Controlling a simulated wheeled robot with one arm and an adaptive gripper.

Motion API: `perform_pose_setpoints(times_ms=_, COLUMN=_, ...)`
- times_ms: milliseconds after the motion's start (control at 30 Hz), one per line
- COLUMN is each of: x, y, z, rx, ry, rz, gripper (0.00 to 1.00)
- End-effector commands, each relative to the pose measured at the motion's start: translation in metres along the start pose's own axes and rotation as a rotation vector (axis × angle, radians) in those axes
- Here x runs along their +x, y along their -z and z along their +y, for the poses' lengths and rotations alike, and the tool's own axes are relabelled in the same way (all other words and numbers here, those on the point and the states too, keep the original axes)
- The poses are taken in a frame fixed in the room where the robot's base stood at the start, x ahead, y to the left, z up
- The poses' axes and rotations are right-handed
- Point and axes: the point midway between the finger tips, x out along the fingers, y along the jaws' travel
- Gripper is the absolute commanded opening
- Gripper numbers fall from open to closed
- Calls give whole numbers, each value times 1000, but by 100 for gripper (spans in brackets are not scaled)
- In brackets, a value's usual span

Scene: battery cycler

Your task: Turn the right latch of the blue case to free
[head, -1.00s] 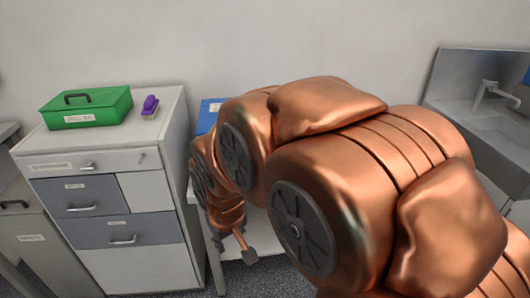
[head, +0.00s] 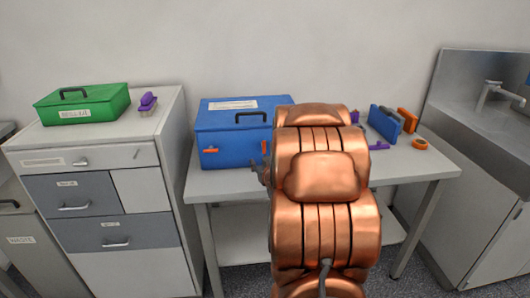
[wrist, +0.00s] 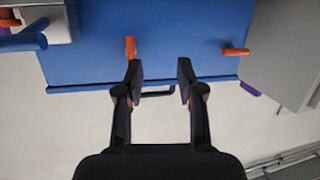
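The blue case (head: 225,138) stands shut on the table, with a black handle and a white label on its lid. Its right latch (head: 264,147) is orange and upright; its left latch (head: 210,151) is orange and lies level. The wrist view looks upside down at the case (wrist: 185,30), with the right latch (wrist: 130,48) upright and the left latch (wrist: 236,51) level. My gripper (wrist: 160,70) is open and empty. Its left-hand finger in that view overlaps the right latch's end; I cannot tell if they touch. In the head view my arm hides most of the gripper.
A green case (head: 90,104) and a purple object (head: 147,101) sit on the drawer cabinet at left. A blue object (head: 385,122), an orange ring (head: 420,144) and other small items lie on the table's right part. A sink (head: 495,115) is at far right.

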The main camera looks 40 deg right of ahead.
Motion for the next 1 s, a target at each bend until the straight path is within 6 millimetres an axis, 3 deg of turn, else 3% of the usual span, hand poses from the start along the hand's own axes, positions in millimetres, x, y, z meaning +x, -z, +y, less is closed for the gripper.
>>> perform_pose_setpoints(times_ms=100, x=5, y=-4, z=22, rx=29, ry=-8, rz=102, gripper=38)
perform_pose_setpoints(times_ms=300, x=5, y=0, z=41, rx=60, ry=-10, rz=218, gripper=38)
perform_pose_setpoints(times_ms=633, x=14, y=7, z=44, rx=65, ry=-8, rz=251, gripper=38)
perform_pose_setpoints(times_ms=1000, x=57, y=18, z=45, rx=66, ry=-8, rz=250, gripper=38)
